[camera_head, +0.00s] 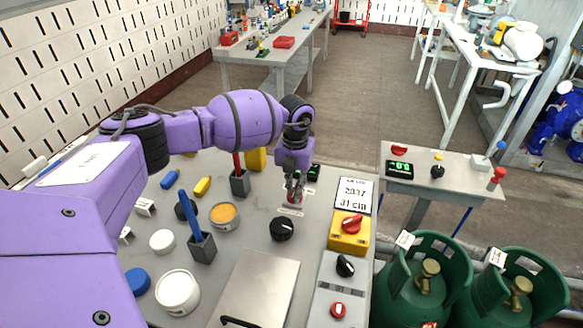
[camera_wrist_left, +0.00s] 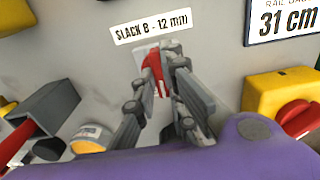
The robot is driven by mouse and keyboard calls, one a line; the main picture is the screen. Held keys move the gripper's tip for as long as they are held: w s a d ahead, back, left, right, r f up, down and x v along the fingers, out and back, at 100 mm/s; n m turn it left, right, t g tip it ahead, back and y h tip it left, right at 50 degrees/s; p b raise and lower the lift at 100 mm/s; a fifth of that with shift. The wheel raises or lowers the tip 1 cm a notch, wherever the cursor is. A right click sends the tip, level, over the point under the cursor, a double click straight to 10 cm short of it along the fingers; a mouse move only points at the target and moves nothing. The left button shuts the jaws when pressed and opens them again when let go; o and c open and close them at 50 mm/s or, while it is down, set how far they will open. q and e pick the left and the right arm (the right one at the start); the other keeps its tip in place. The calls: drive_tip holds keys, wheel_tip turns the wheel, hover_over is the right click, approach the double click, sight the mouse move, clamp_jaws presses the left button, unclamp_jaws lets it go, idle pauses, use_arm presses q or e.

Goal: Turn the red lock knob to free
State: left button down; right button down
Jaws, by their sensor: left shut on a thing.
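A red knob (camera_wrist_left: 153,66) on a pale base sits on the grey bench top, beside the label "SLACK B - 12 mm" (camera_wrist_left: 152,26). My left gripper (camera_wrist_left: 157,78) reaches down and is shut on this red knob, with a finger on either side. In the head view my left gripper (camera_head: 292,188) is at the bench's back middle and hides most of the knob. Which way the knob is turned cannot be told. My right gripper is not in view.
A yellow box with a red rotary knob (camera_head: 351,223) stands to the right, below a "31 cm" display (camera_head: 353,194). A black dial (camera_head: 282,228) is in front of the gripper. Grey holders (camera_head: 202,247) and round tubs (camera_head: 178,291) stand to the left. Green gas cylinders (camera_head: 425,290) stand at right.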

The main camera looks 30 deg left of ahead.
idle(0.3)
use_arm(q)
drive_tip(key=c, duration=1.8)
unclamp_jaws()
drive_tip(key=shift+r, duration=0.1)
wheel_tip(320, 180, up, 12)
